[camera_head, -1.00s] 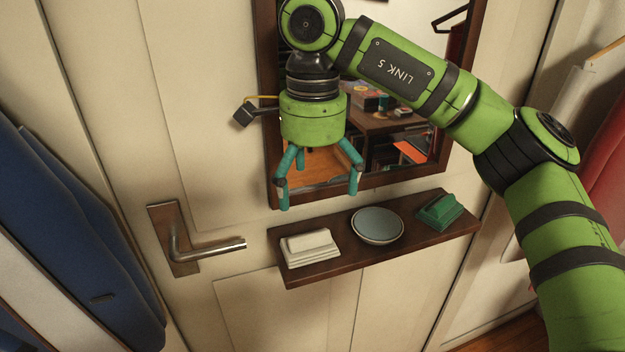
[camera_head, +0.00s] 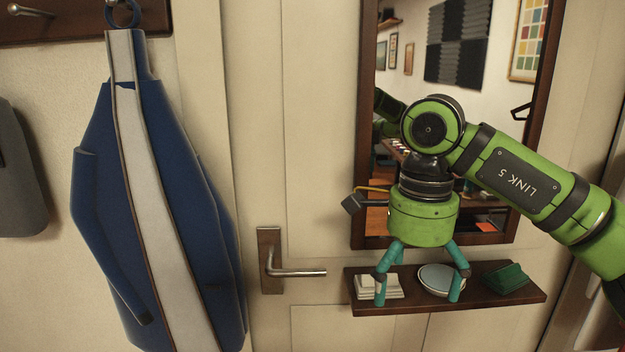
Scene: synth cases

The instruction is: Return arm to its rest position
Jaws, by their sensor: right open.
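My right arm comes in from the right edge, green with black bands. My right gripper (camera_head: 418,288) points down with its teal fingers spread apart, open and empty. It shows in front of the small dark shelf (camera_head: 400,306), with one finger over the white stack and one over the dish. I cannot tell how far it is from the shelf. My left gripper is not in view.
The shelf holds a white stack (camera_head: 368,284), a round dish (camera_head: 436,277) and a green block (camera_head: 507,279). A framed mirror (camera_head: 480,60) hangs above it. A door handle (camera_head: 300,272) sticks out to the left. A blue garment (camera_head: 95,180) hangs farther left.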

